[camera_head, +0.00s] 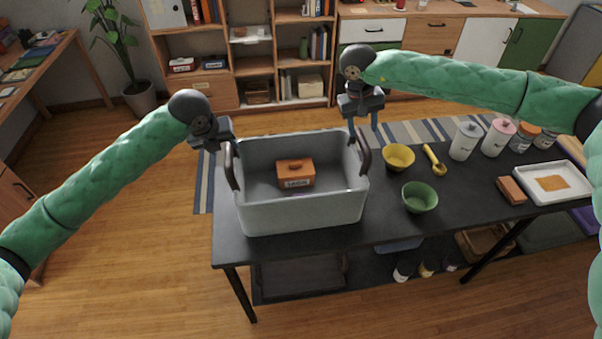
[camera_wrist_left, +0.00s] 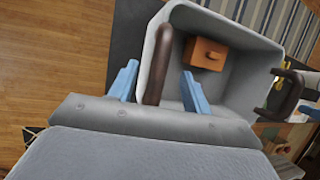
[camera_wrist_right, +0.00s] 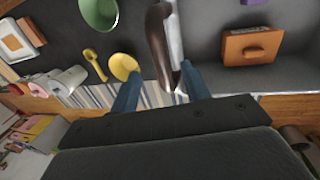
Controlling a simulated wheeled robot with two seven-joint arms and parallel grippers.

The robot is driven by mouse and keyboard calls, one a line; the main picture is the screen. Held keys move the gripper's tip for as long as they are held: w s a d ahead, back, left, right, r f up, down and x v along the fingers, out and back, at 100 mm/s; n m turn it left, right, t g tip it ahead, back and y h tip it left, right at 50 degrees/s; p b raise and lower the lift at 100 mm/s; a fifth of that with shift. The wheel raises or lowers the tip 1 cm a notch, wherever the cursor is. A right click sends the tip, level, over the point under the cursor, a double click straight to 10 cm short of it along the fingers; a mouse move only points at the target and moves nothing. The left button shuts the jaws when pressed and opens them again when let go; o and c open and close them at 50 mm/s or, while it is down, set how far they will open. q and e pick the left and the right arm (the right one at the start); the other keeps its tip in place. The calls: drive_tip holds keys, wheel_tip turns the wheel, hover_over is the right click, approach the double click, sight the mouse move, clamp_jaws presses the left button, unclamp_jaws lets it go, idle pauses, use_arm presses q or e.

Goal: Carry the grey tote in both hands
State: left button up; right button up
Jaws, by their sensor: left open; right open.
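The grey tote (camera_head: 304,211) stands upright on the left part of the black table, with a brown handle on each side. An orange-brown labelled box (camera_head: 295,173) lies inside it. My left gripper (camera_head: 227,146) is open at the left handle (camera_head: 232,166); in the left wrist view its blue fingers (camera_wrist_left: 157,84) stand on both sides of that handle. My right gripper (camera_head: 364,124) is open at the right handle (camera_head: 364,152); in the right wrist view its fingers (camera_wrist_right: 161,88) stand either side of the handle's end. Contact cannot be told.
Right of the tote on the black table (camera_head: 385,226) are a yellow bowl (camera_head: 398,158), a green bowl (camera_head: 419,197), a yellow scoop (camera_head: 434,160), several jars and a white tray (camera_head: 548,184). Shelves stand behind. Wooden floor (camera_head: 140,230) is open at left.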

sight(231, 155)
use_arm(q)
drive_tip(key=shift+s+r, duration=0.1)
drive_tip(key=shift+s, duration=0.1)
drive_tip(key=shift+s+r, duration=0.3)
drive_tip(key=shift+s, duration=0.1)
drive_tip(key=shift+x, duration=4.15)
use_arm(e)
drive_tip(key=shift+s+d+f, duration=0.15)
drive_tip(key=shift+d+f, duration=0.1)
drive_tip(key=shift+f, duration=0.95)
drive_tip(key=shift+s+d+f, duration=0.1)
drive_tip(key=shift+d+f, duration=0.15)
drive_tip(key=shift+f, duration=0.95)
drive_tip(key=shift+s+d+f, duration=0.15)
drive_tip(key=shift+d+f, duration=0.1)
drive_tip(key=shift+f, duration=0.95)
use_arm(q)
drive_tip(key=shift+w+a, duration=0.15)
drive_tip(key=shift+c, duration=0.4)
use_arm(e)
drive_tip(key=shift+c, duration=0.5)
use_arm(q)
clamp_jaws()
use_arm(e)
clamp_jaws()
use_arm(q)
drive_tip(key=shift+r, duration=0.1)
use_arm(e)
drive_tip(key=shift+r, duration=0.1)
